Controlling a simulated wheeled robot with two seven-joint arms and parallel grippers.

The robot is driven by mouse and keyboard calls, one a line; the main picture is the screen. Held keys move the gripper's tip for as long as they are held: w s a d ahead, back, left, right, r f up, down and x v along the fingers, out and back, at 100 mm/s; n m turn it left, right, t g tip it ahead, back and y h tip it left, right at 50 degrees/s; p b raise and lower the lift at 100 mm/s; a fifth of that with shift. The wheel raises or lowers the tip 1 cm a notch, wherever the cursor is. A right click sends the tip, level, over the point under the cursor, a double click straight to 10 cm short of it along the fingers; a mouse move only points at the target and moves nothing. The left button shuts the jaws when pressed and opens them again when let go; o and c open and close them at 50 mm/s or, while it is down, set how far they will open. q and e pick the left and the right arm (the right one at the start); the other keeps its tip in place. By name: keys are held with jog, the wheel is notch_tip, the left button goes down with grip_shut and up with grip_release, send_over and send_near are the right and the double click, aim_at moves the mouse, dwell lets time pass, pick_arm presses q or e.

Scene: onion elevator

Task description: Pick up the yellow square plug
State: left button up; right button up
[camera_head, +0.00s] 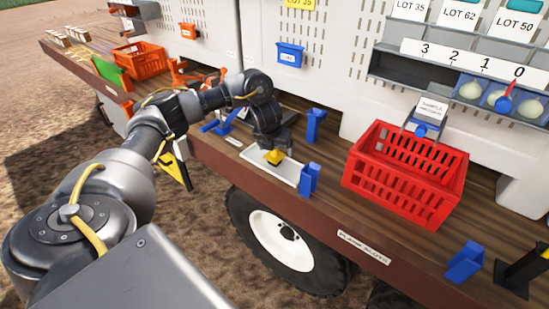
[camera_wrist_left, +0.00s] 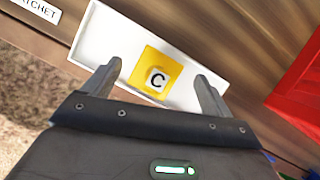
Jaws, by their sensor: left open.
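The yellow square plug (camera_head: 273,157) lies on a white tray (camera_head: 286,174) near the front edge of the wooden bench. In the left wrist view the plug (camera_wrist_left: 157,72) bears a letter C and sits on the white tray (camera_wrist_left: 104,34). My left gripper (camera_head: 271,149) is just above the plug in the head view. In the wrist view its fingers (camera_wrist_left: 160,78) are spread, one on either side of the plug, with gaps between. I cannot tell how far above the tray the fingertips are. My right gripper is not in view.
A red crate (camera_head: 405,178) stands to the right of the tray. Blue holders (camera_head: 309,180) and (camera_head: 316,124) stand close by the tray's right side. An orange crate (camera_head: 139,61) is at the far left.

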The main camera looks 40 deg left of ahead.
pick_arm(q)
jog(key=x, duration=0.2)
jog(key=shift+w+a+f+p, duration=0.15)
jog(key=shift+w+f+p, duration=0.1)
jog(key=shift+p, duration=0.15)
jog(key=shift+s, duration=0.15)
jog(key=shift+c, duration=0.6)
jog(key=c, duration=1)
jog(key=shift+o, duration=0.2)
